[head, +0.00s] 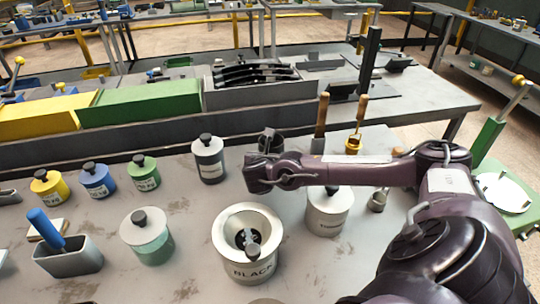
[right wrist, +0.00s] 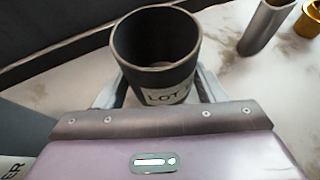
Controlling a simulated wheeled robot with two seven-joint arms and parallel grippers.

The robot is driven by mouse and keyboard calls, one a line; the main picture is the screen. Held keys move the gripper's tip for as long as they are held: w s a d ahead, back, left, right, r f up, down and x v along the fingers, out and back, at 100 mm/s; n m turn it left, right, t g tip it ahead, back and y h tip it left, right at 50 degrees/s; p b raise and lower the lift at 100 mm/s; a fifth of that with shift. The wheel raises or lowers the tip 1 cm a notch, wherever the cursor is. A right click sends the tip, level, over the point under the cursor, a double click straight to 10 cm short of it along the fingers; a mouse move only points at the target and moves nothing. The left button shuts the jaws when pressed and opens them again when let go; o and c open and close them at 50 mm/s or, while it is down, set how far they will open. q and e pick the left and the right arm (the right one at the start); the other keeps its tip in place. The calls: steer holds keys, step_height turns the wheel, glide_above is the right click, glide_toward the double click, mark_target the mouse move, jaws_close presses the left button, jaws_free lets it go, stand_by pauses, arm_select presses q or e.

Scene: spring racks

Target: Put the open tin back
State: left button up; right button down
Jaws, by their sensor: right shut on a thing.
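My right gripper (right wrist: 160,100) is shut on a dark open tin (right wrist: 158,55) with a white label reading "LOT". In the right wrist view the tin is between the fingers, its mouth uncovered and its inside dark. In the head view the tin (head: 270,141) shows at the far side of my right gripper (head: 268,160), over the middle of the bench. Its base is hidden there, so I cannot tell whether it touches the bench. A lidded dark-grey and white tin (head: 209,160) stands to its left. My left gripper is not in view.
Lidded yellow (head: 48,188), blue (head: 97,180) and green (head: 143,173) tins stand at left. A wide pot marked BLACK (head: 240,268) and a lidded jar (head: 328,212) stand close to my arm. Wooden-handled tools (head: 321,118) stand beyond. A green-white jar (head: 148,240) is front left.

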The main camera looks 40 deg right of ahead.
steer(key=shift+c, duration=1.6)
jaws_free()
steer(key=shift+f, duration=0.15)
steer(key=shift+r+p, duration=0.3)
steer(key=p+v, duration=0.1)
steer(key=v, duration=1.1)
steer(key=shift+p, duration=0.35)
steer(key=shift+f, duration=0.1)
